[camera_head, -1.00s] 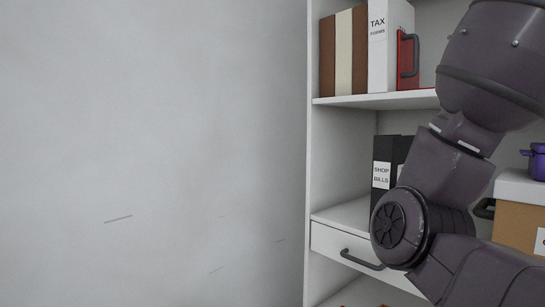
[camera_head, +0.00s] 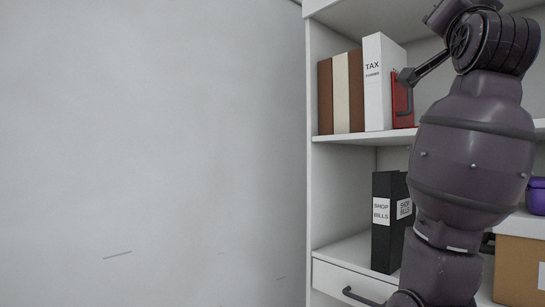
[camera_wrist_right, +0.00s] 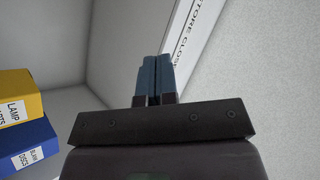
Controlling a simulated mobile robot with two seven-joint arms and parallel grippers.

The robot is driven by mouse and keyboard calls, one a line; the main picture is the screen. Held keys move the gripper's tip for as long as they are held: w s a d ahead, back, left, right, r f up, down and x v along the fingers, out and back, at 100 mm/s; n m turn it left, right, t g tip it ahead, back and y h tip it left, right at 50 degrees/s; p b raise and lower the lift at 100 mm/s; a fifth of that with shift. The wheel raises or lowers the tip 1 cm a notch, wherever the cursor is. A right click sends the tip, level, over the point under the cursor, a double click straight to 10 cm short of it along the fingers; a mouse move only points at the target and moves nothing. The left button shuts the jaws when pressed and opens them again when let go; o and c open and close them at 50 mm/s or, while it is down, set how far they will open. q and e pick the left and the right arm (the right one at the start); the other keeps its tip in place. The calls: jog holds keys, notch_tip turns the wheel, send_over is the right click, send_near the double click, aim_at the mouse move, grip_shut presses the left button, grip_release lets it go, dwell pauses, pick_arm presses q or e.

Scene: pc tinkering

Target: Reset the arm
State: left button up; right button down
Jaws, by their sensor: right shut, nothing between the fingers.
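My right arm (camera_head: 470,150) stands raised in front of the shelf unit in the head view, hiding part of its shelves. My right gripper (camera_wrist_right: 157,75) shows in the wrist view with its two blue fingers together, shut and empty. Behind the fingertips are pale wall or panel surfaces and a white sign reading "STORE CLOSE", partly cut off. Whether the fingertips touch anything cannot be told. My left gripper is in neither view.
The grey wall at left is clear.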

jog(key=w+a+f+n+t+y, duration=0.1)
jog(key=w+a+f+n+y, duration=0.1)
jog(key=w+f+n, duration=0.3)
jog(key=w+a+f+n+y, duration=0.1)
jog(key=w+f+n+y, duration=0.15)
jog(key=f, duration=0.45)
jog(key=w+a+f+n+g+y, duration=0.1)
jog(key=w+f+n+g+y, duration=0.15)
jog(key=f, duration=1.65)
jog(key=w+a+f+n+g+y, duration=0.15)
jog(key=f+n, duration=0.25)
jog(key=f, duration=1.5)
jog(key=s+d+f+g, duration=0.1)
jog(key=s+f, duration=0.3)
jog(key=f, duration=0.4)
jog(key=s+f+g, duration=0.2)
jog(key=s+f, duration=0.1)
jog(key=f, duration=0.6)
jog(key=s+d+f+g, duration=0.1)
jog(key=s+f, duration=0.3)
jog(key=f, duration=0.4)
jog(key=s+d+f+m+g, duration=0.1)
jog(key=s+f+g, duration=0.4)
jog(key=s+f, duration=1.3)
jog(key=s+d, duration=0.1)
jog(key=s, duration=0.1)
jog(key=shift+s+d+m+g+h, duration=0.15)
jog(key=shift+s+m+g+h, duration=0.15)
jog(key=shift+m+g+h, duration=0.1)
jog(key=shift+f, duration=0.1)
